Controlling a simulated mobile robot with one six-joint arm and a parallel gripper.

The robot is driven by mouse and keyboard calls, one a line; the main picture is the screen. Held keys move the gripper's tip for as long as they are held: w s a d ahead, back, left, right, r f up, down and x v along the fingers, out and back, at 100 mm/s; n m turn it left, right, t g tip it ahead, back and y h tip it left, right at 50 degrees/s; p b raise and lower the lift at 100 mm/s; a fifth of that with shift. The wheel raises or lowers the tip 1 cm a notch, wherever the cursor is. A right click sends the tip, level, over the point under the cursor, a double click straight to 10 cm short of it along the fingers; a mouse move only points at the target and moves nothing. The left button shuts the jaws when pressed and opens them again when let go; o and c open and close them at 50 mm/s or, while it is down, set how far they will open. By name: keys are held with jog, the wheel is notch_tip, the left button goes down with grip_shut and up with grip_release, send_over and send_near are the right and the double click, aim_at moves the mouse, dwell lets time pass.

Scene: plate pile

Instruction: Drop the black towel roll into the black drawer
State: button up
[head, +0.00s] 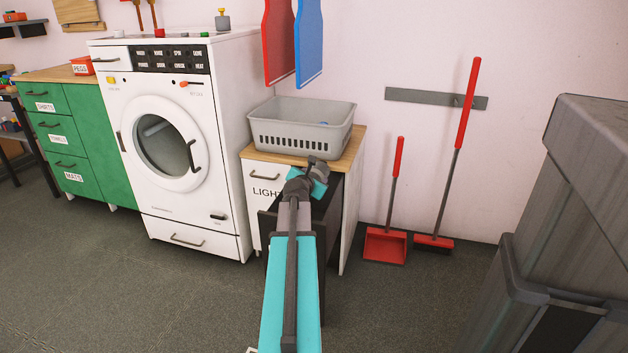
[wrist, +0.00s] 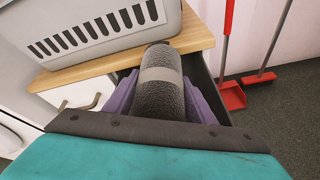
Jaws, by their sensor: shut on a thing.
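The black towel roll (wrist: 158,98), dark and ribbed with a grey band, is between the two purple fingers of my gripper (wrist: 163,88) in the wrist view. My gripper is shut on it. In the head view my gripper (head: 312,176) is above the open black drawer (head: 331,214), just in front of the cabinet's wooden top. The drawer is pulled out of the white cabinet, and my arm covers much of it. I cannot clearly pick out the roll in the head view. The drawer's inside is mostly hidden.
A grey basket (head: 300,128) stands on the wooden top of the white cabinet (head: 262,178). A white washing machine (head: 180,205) is to the left. A red dustpan (head: 385,245) and a red broom (head: 434,241) are against the wall to the right. A grey bin-like box (head: 590,150) is at far right.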

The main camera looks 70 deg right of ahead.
dwell(0.3)
jog(key=o, duration=1.3)
jog(key=shift+c, duration=0.2)
jog(key=shift+f, duration=0.1)
jog(key=shift+p+v, duration=1.4)
jog(key=shift+v, duration=2.95)
jog(key=b+v, duration=0.2)
jog(key=shift+a+f+b, duration=0.1)
jog(key=shift+a+b, duration=0.05)
jog(key=shift+b, duration=0.2)
jog(key=b, duration=0.3)
jog(key=shift+a, duration=0.1)
